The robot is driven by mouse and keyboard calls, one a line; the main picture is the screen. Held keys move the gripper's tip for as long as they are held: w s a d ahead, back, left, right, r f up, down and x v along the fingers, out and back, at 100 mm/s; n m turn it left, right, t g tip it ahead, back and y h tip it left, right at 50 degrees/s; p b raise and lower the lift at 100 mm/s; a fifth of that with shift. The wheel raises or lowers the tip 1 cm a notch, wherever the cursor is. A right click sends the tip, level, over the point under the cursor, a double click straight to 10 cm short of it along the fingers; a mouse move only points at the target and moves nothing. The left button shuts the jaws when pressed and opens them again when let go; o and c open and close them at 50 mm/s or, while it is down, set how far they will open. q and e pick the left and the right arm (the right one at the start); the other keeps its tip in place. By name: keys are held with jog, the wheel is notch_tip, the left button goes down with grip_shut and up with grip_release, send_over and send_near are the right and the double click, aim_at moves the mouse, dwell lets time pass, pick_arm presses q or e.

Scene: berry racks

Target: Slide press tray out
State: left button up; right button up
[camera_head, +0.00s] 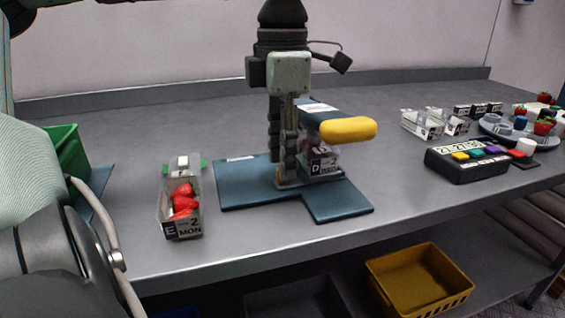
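The press has a dark blue base (245,185) and a yellow lever handle (348,129), and stands mid-table. Its light grey tray (325,183) lies low in the press, with a clear labelled box (321,162) on it. My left gripper (284,180) points straight down at the left end of the tray and hides part of the press. Its fingertips are close to the tray's end, where a small tan part shows. The fingers overlap from this side, so I cannot tell whether they are open or gripping the tray. My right gripper is not in view.
A clear box of strawberries (182,208) stands left of the press, near a green bin (66,155). A black button panel (467,163), clear boxes (421,124) and a round plate (530,139) are at right. A yellow crate (418,278) is below.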

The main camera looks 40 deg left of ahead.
pick_arm(q)
jog(key=shift+f, duration=1)
jog(key=shift+c, duration=0.5)
grip_shut()
